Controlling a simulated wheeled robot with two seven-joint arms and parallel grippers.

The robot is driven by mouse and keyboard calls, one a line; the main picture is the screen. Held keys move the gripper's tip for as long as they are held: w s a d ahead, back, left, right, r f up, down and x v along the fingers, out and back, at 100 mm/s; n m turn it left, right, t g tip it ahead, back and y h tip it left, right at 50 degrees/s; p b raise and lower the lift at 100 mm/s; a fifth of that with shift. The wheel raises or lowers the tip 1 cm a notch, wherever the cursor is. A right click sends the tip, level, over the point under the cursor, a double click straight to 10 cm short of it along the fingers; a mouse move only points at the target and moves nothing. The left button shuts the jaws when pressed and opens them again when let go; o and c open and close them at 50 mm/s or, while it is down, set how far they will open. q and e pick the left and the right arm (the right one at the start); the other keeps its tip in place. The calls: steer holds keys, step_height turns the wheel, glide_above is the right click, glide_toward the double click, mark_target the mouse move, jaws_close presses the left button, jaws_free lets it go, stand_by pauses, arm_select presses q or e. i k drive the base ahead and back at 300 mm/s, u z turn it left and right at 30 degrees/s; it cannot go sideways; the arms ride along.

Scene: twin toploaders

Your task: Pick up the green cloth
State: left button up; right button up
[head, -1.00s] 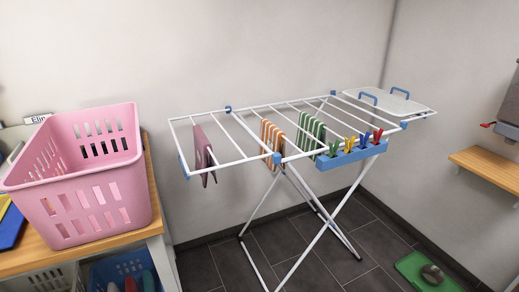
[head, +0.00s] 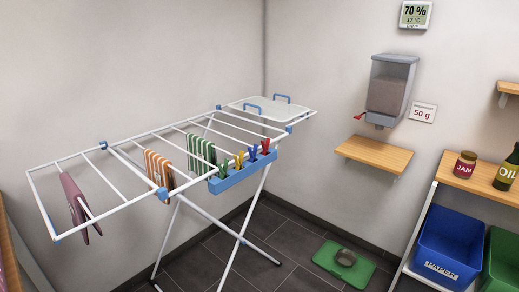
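A green-and-white striped cloth (head: 201,150) hangs over the bars of a white drying rack (head: 130,205), near its middle. A blue peg box (head: 232,181) with green, yellow, blue and red pegs hangs on the rack's front edge, just right of the cloth and close to its lower part. An orange-and-white striped cloth (head: 158,172) hangs to the left of the green one. A mauve cloth (head: 75,203) hangs at the rack's left end. Neither of my grippers is in view.
A white tray with blue handles (head: 280,112) lies on the rack's far right end. A dispenser (head: 390,88) hangs above a wooden wall shelf (head: 374,154). A green mat (head: 330,262) with a grey item lies on the floor. A blue bin (head: 447,247) stands at right.

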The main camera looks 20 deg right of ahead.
mark_target(202, 148)
steer(key=z, duration=0.35)
steer(key=i, duration=0.85)
steer(key=u, duration=0.15)
